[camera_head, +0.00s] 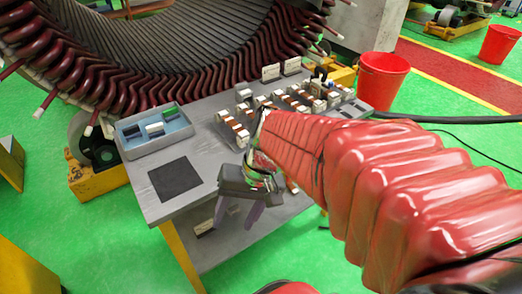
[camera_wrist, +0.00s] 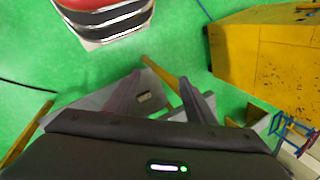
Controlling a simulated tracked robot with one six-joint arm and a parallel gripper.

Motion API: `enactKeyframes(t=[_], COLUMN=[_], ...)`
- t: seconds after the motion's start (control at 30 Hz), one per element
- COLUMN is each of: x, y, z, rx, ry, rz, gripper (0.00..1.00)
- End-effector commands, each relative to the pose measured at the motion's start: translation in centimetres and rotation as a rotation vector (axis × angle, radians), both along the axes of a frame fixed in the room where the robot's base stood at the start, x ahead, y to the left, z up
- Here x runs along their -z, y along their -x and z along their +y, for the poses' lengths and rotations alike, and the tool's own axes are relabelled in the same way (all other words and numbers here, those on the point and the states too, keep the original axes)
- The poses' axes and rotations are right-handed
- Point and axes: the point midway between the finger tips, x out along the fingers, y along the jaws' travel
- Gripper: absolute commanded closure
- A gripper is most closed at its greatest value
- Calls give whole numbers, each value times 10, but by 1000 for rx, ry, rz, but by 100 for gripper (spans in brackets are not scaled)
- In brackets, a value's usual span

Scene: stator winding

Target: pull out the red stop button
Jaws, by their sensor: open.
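I cannot make out the red stop button in either view. My gripper (camera_head: 238,214) hangs at the front edge of the grey worktable (camera_head: 215,165), fingers pointing down, with nothing between them. In the wrist view my gripper (camera_wrist: 160,88) is open and empty. Beyond its fingers I see a grey surface with a small light part on it, a yellow leg and the green floor. My red-sleeved arm covers the right part of the table in the head view.
The table carries a blue-grey tray (camera_head: 133,148), a dark square pad (camera_head: 175,178) and rows of small blocks (camera_head: 240,132). A large stator with dark red coils (camera_head: 95,80) stands behind. A red bucket (camera_head: 380,80) stands right. A yellow box (camera_wrist: 265,50) is in the wrist view.

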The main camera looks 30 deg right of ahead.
Motion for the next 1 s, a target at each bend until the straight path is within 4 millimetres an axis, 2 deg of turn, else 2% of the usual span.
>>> enactKeyframes(t=[0.37,0.57,0.77,1.0], x=[34,47,60,78], y=[-18,-33,-49,-67], z=[-11,-25,-46,-83], rx=[264,415,572,772], ry=[-335,-521,-708,-931], rz=[166,210,229,215], gripper=[50,50,50,50])
